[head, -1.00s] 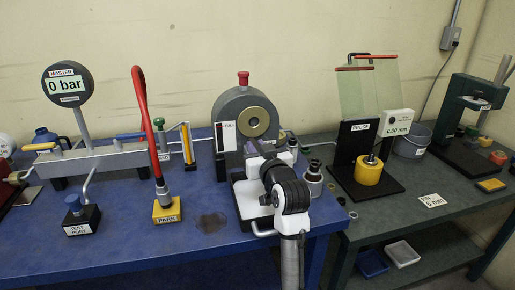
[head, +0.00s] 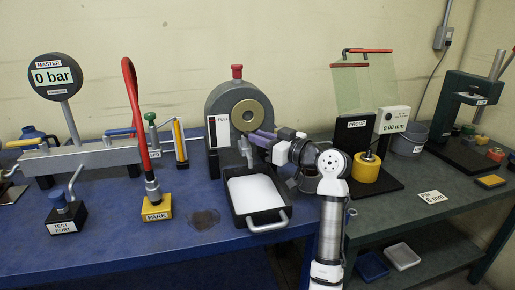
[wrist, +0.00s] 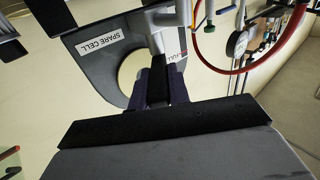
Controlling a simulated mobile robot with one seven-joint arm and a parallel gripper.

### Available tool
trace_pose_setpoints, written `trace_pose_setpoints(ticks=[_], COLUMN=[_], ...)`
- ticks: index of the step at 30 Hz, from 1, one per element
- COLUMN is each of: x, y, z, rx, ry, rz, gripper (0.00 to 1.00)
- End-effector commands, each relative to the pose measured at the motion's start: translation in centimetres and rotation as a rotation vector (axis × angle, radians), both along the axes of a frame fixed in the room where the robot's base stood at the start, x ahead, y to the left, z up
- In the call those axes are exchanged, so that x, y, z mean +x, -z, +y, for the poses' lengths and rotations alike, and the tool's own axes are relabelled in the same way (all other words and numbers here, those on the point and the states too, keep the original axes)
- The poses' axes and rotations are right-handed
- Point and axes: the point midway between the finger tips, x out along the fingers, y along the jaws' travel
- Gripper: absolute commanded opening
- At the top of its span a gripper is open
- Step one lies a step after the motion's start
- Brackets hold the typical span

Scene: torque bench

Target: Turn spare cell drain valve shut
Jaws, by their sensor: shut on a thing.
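The spare cell (head: 238,104) is a grey rounded housing with a brass disc on its front and a red knob on top. Its label shows upside down in the wrist view (wrist: 98,42). My gripper (head: 254,138) is at the front of the cell, just below the brass disc. In the wrist view its purple fingers (wrist: 158,88) are shut on a dark piece, the drain valve's handle (wrist: 166,72). The fingers hide most of it, so its exact angle is hard to tell. A grey spout (head: 245,155) is below my gripper.
A black-rimmed tray (head: 232,217) with a white inside stands under the spout. A yellow PARK block (head: 157,209) with a red hose is to the left. The proof stand (head: 352,135) and yellow cylinder (head: 364,170) are close to my arm's right.

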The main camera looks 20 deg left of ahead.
Motion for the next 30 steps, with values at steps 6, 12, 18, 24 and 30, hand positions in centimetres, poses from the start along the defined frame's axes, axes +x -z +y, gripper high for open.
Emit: trace_pose_setpoints(ticks=[6,12,18,24,30], x=[0.7,0.87,0.9,0.93,0.93], y=[0.09,0.07,0.05,0.07,0.08], z=[-0.24,-0.24,-0.24,-0.24,-0.24], rx=[0.0,-0.001,-0.001,-0.002,-0.002], ry=[-0.151,-0.243,-0.287,-0.298,-0.297], rz=[0.001,0.002,0.002,0.002,0.003], gripper=[0.0,0.0,0.0,0.0,0.0])
